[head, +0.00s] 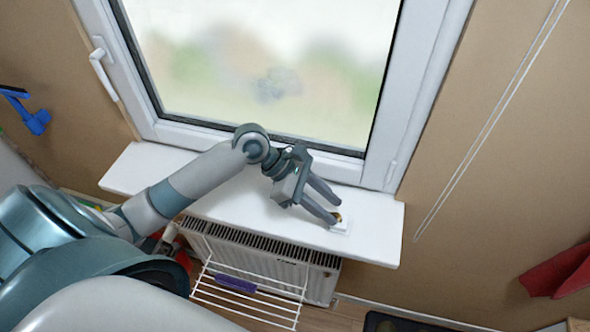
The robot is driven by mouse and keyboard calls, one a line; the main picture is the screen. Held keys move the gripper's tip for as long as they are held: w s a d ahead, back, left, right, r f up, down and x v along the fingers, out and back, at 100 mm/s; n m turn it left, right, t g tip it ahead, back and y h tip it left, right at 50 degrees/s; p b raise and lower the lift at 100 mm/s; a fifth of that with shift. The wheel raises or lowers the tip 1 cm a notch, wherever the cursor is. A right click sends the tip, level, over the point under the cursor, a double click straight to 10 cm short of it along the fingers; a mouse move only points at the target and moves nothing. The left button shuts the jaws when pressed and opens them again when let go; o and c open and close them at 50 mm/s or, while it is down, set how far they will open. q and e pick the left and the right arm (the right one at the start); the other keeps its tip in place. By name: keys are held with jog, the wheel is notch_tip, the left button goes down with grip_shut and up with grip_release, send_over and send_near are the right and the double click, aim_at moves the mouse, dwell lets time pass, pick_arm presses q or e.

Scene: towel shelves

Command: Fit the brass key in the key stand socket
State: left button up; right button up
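The white key stand (341,227) sits near the right end of the white windowsill. A small brass-coloured piece (338,216), which looks like the brass key, shows at the stand's top. Whether it is seated in the socket is too small to tell. My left gripper (335,211) reaches over the sill from the left. Its two grey fingers are apart, with the tips right beside the brass piece. I see a gap between the fingers, and cannot tell whether they touch the key. My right gripper is not in view.
The windowsill (375,225) is otherwise bare at its right end. The closed window (270,60) stands right behind it. A radiator (318,283) and a white wire rack (255,305) holding a purple item are below. A red cloth (560,272) hangs at the right.

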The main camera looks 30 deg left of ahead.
pick_arm(q)
jog(key=b+v, duration=0.3)
jog(key=v, duration=1.1)
jog(key=shift+a+r+b, duration=0.2)
jog(key=shift+r+b, duration=0.05)
jog(key=shift+b, duration=0.15)
jog(key=shift+w, duration=0.15)
